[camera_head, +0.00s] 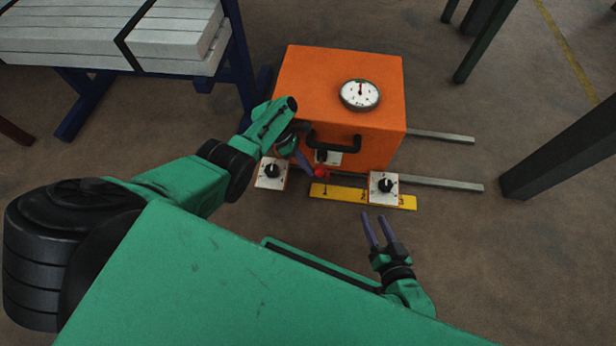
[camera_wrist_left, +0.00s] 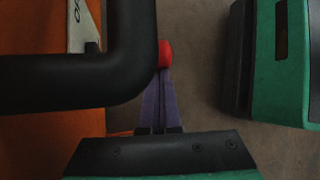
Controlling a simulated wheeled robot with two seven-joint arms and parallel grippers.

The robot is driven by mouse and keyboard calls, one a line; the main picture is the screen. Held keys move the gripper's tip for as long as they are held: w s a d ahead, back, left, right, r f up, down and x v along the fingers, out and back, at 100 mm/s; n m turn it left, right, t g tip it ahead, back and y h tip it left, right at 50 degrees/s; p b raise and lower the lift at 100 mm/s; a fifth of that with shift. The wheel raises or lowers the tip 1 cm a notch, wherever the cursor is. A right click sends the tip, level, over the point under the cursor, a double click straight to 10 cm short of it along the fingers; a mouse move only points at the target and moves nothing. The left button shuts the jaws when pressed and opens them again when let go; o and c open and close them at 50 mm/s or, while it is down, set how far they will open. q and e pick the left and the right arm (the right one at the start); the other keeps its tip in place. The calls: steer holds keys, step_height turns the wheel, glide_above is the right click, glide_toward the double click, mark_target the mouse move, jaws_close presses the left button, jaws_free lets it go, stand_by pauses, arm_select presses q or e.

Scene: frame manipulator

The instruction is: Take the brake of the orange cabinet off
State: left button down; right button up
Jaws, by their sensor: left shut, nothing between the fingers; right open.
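The orange cabinet (camera_head: 310,85) stands on the floor in the head view. A red knob (camera_head: 321,173), which looks like the brake's, is low on its front, below the black handle (camera_head: 335,147). My left gripper (camera_head: 311,172) is shut and empty, its fingertips right by the knob. In the left wrist view the closed purple fingertips (camera_wrist_left: 160,72) meet the red knob (camera_wrist_left: 165,53); I cannot tell whether they touch. The black handle (camera_wrist_left: 60,82) hides part of the view there. My right gripper (camera_head: 374,216) is open and empty, in front of the cabinet.
Two dial plates (camera_head: 271,173) (camera_head: 384,188) and a yellow strip (camera_head: 340,193) lie along the cabinet's front. A round gauge (camera_head: 360,95) is on top. Metal rails (camera_head: 440,183) run to the right. A rack of grey beams (camera_head: 70,35) stands at left.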

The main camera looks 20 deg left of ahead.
arm_select(q)
steer(key=shift+r+p, duration=0.75)
steer(key=shift+p, duration=0.1)
arm_select(e)
steer(key=shift+r, duration=0.95)
arm_select(q)
steer(key=p+v, duration=0.5)
steer(key=v, duration=0.9)
steer(key=shift+r, duration=0.3)
arm_select(e)
steer(key=d+r+n+g+h, duration=0.1)
steer(key=d+r+g+h, duration=0.1)
steer(key=d+r+g, duration=0.2)
steer(key=shift+d+r, duration=0.4)
steer(key=shift+d, duration=0.05)
